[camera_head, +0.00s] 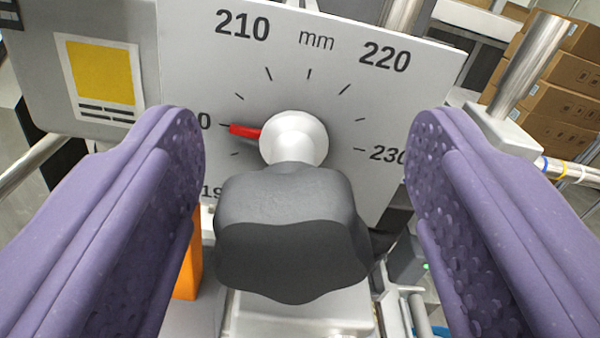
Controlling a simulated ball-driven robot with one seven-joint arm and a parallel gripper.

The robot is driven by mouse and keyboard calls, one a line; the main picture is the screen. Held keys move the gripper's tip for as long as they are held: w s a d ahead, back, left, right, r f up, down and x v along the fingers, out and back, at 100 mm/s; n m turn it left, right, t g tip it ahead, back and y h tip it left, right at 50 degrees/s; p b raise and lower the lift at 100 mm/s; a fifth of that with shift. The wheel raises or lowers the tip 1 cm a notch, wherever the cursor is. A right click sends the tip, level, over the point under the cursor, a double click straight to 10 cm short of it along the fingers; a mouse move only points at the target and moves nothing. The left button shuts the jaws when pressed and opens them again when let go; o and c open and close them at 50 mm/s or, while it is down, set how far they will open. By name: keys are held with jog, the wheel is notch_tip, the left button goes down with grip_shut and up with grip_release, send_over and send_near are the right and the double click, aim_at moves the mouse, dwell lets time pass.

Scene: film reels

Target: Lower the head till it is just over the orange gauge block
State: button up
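My gripper (308,135) is open, its two purple fingers on either side of a dark grey lobed knob (290,235). Gaps show between the knob and both fingers, and nothing is held. Behind the knob, a white hub (293,140) with a red pointer (244,130) sits on a pale dial plate (330,85) marked in mm. The pointer aims left, near a mark whose label is mostly hidden and ends in 0. The orange block (188,270) shows in part at lower left, behind the left finger. I cannot make out the head or its height over the block.
A grey panel with a yellow label (103,73) stands at upper left. A metal post (530,60) rises at the right. Stacked cardboard boxes (560,90) are further back. A light grey machine part (300,315) lies below the knob.

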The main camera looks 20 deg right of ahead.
jog(key=shift+f, duration=0.25)
jog(key=p+v, duration=0.1)
jog(key=v, duration=0.6)
jog(key=shift+s+p, duration=0.35)
jog(key=shift+p, duration=0.05)
jog(key=shift+a+r, duration=0.1)
jog(key=shift+a, duration=0.05)
